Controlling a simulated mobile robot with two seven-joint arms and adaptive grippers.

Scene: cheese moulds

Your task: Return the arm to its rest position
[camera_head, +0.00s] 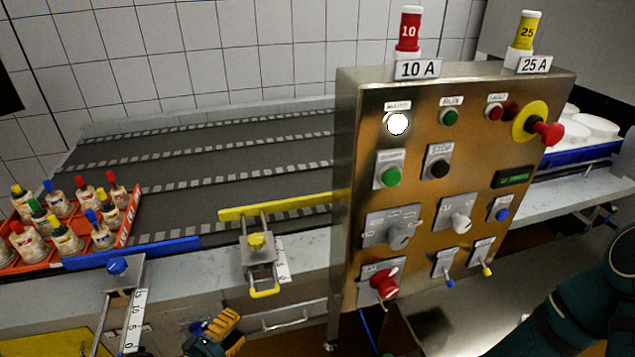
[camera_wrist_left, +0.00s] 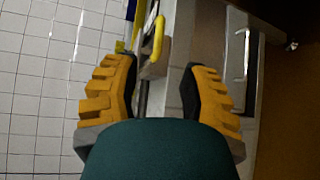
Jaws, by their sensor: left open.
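My left gripper (camera_head: 222,325) shows at the bottom of the head view, low in front of the counter's cabinet fronts. Its yellow-orange fingers also show in the left wrist view (camera_wrist_left: 160,80), spread apart with nothing between them. Beyond them in that view are a yellow handle (camera_wrist_left: 152,42) and a metal drawer handle (camera_wrist_left: 240,55). A teal arm link of mine (camera_head: 585,300) is at the right edge of the head view. My right gripper is out of view.
A steel control panel (camera_head: 420,240) with buttons, knobs and a lit white lamp stands right of the left gripper. An orange crate (camera_head: 127,222) of bottles is at left. A clamp with a yellow knob (camera_head: 256,241) juts from the counter (camera_head: 205,262). The dark lane surface (camera_head: 235,172) is mostly clear.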

